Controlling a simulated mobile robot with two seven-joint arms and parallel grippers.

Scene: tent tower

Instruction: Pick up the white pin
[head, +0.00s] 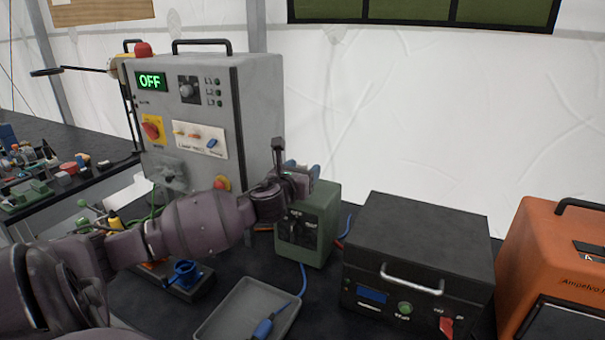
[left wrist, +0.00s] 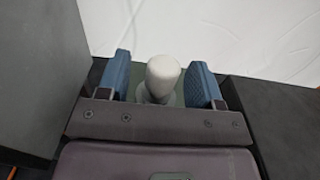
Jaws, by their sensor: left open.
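The white pin (left wrist: 162,75) stands upright in the left wrist view, with a rounded top and a wider grey base below it. My left gripper (left wrist: 164,82) is open, with one blue fingertip on each side of the pin and a visible gap to each. In the head view my left gripper (head: 303,172) is over the green box (head: 318,222), and the pin is hidden there behind the gripper. My right gripper is not in view.
A tall grey control cabinet (head: 255,110) stands just left of the gripper. A black box with a handle (head: 420,235) is to the right, then an orange case (head: 545,250). A grey tray (head: 225,318) with a blue-handled tool (head: 264,328) lies in front.

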